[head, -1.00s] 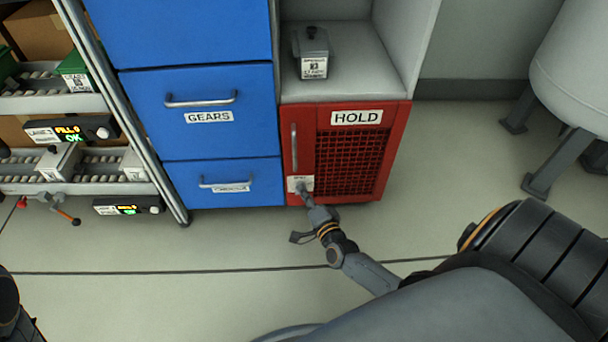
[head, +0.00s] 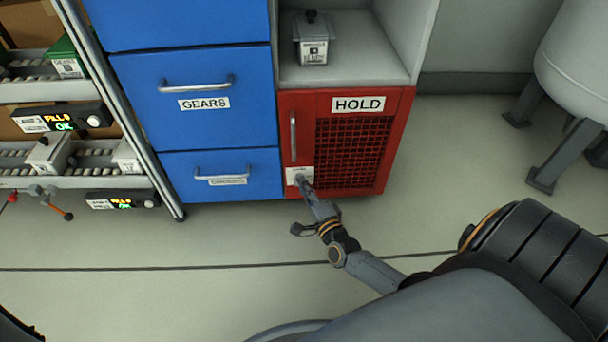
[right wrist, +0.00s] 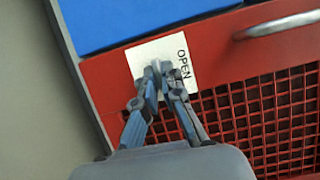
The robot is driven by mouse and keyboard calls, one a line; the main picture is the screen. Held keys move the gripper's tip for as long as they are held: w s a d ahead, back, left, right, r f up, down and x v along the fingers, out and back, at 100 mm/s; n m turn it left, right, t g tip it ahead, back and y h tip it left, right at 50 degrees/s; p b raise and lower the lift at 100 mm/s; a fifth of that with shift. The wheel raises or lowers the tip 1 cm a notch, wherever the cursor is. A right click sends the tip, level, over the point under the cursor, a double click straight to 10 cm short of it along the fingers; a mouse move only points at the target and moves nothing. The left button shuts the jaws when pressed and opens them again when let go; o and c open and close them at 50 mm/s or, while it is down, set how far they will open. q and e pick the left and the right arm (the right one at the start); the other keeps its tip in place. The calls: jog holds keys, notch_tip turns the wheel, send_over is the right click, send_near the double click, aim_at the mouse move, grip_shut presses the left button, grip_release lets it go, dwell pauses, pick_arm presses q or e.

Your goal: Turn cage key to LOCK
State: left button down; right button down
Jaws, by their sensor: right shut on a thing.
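The red HOLD cage (head: 350,180) has a mesh door and a vertical handle (head: 293,138). A white key plate (head: 292,172) sits at the door's lower left. In the right wrist view the plate (right wrist: 146,52) carries the word OPEN near the fingertips; no LOCK word shows. My right gripper (head: 303,184) reaches the plate from below. In the right wrist view its fingers (right wrist: 164,72) are shut on the cage key, which is mostly hidden between the tips, so I cannot tell its angle. My left gripper is out of view.
Blue drawers (head: 205,130), one marked GEARS, stand left of the cage. A grey box (head: 314,45) sits on the shelf above it. A roller rack (head: 60,178) is at the far left. A white tank (head: 575,60) stands on legs at right. The floor between is clear.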

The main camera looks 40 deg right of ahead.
jog(key=c, duration=1.5)
grip_release()
jog(key=shift+s, duration=0.1)
jog(key=s, duration=0.4)
jog(key=s+a, duration=0.1)
jog(key=s, duration=0.6)
jog(key=shift+s+a, duration=0.35)
jog(key=shift+a, duration=0.05)
jog(key=shift+f, duration=0.1)
